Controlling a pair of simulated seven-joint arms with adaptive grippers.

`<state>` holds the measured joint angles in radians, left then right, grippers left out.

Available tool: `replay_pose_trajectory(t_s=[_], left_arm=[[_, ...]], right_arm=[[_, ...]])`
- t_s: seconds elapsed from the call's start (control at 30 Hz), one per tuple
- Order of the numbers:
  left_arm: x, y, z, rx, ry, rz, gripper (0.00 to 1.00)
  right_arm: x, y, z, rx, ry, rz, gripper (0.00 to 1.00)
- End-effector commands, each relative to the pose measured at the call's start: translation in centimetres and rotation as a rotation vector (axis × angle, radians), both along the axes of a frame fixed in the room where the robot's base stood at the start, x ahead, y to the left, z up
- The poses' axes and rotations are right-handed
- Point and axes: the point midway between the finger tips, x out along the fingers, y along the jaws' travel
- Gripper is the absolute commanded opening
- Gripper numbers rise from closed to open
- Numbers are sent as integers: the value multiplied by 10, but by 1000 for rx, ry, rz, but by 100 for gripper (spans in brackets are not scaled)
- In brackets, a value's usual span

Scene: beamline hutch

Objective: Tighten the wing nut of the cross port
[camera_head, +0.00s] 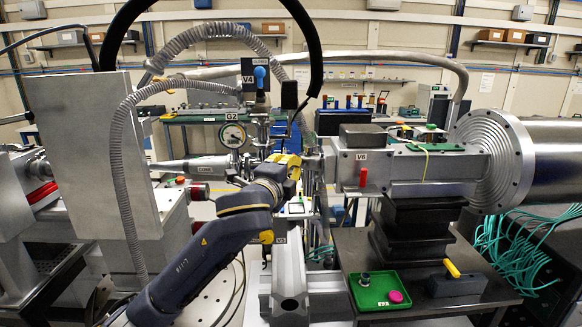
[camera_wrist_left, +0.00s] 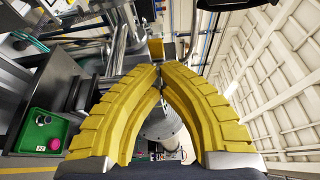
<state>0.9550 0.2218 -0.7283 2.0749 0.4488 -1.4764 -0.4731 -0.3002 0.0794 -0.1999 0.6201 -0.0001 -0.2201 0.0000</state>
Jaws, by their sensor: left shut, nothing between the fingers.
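My left gripper (camera_head: 292,168) has yellow fingers and reaches in front of the metal vacuum fittings at the middle of the head view. In the left wrist view its fingertips (camera_wrist_left: 160,72) meet, with nothing between them. Metal pipework stands just beyond the tips, and a round metal part shows in the gap below them. I cannot make out the wing nut; the gripper may hide it. The cross port cannot be told for sure among the fittings below the gauge G2 (camera_head: 232,136). My right gripper is not in view.
Valve V4 (camera_head: 261,76) has a blue handle. Valve V6 (camera_head: 363,178) has a red handle, right of the gripper. A green tray (camera_head: 378,304) holds a pink round piece and a small knob. A corrugated hose (camera_head: 122,180) hangs at left. Close metalwork leaves little room around the gripper.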

Motion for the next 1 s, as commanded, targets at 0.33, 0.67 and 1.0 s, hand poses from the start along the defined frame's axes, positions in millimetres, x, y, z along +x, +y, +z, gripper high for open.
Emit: replay_pose_trajectory(t_s=[0.33,0.67,1.0], left_arm=[[0,-1,1,308,10,-2,0],[0,-1,1,506,19,-1,0],[-1,-1,0,587,23,-3,0]], right_arm=[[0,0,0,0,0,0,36],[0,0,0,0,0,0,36],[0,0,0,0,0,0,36]])
